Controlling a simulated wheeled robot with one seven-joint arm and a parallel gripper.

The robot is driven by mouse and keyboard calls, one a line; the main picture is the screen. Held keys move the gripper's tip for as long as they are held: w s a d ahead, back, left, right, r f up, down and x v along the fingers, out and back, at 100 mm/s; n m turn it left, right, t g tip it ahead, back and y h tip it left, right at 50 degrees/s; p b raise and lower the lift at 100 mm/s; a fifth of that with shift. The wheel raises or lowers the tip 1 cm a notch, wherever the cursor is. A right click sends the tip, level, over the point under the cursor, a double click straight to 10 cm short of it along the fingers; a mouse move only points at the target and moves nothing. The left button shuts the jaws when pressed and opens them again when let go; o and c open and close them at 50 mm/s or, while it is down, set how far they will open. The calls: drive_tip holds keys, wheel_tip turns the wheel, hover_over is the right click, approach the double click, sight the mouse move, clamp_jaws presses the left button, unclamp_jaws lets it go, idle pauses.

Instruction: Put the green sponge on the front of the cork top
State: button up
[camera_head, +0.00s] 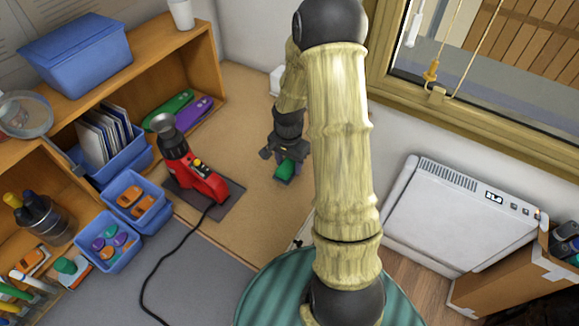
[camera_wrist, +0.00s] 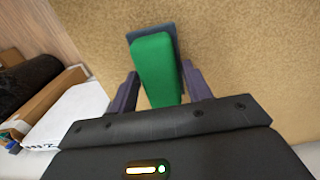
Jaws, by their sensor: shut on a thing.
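The green sponge (camera_head: 285,171) is a small green block with a dark blue-grey layer at one end. In the wrist view the sponge (camera_wrist: 154,65) stands between the two fingers of my gripper (camera_wrist: 160,72). My gripper (camera_head: 285,158) is shut on it, pointing down over the cork top (camera_head: 258,108). The cork top is a tan speckled surface, which also fills the background of the wrist view (camera_wrist: 240,60). I cannot tell whether the sponge touches the cork or hangs just above it.
A red tool (camera_head: 195,175) with a metal cup stands on a dark mat left of my gripper, its black cord running forward. Blue bins (camera_head: 105,245) and a wooden shelf (camera_head: 150,75) line the left. A white heater (camera_head: 455,215) stands at right. Cork around the sponge is clear.

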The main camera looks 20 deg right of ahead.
sight(289, 162)
wheel_tip(289, 162, down, 3)
drive_tip(key=shift+r, duration=0.1)
drive_tip(key=o, duration=0.9)
drive_tip(key=shift+w+d, duration=0.1)
drive_tip(key=shift+r, duration=0.2)
wheel_tip(289, 162, up, 12)
drive_tip(key=shift+f+b, duration=0.1)
drive_tip(key=shift+b, duration=0.75)
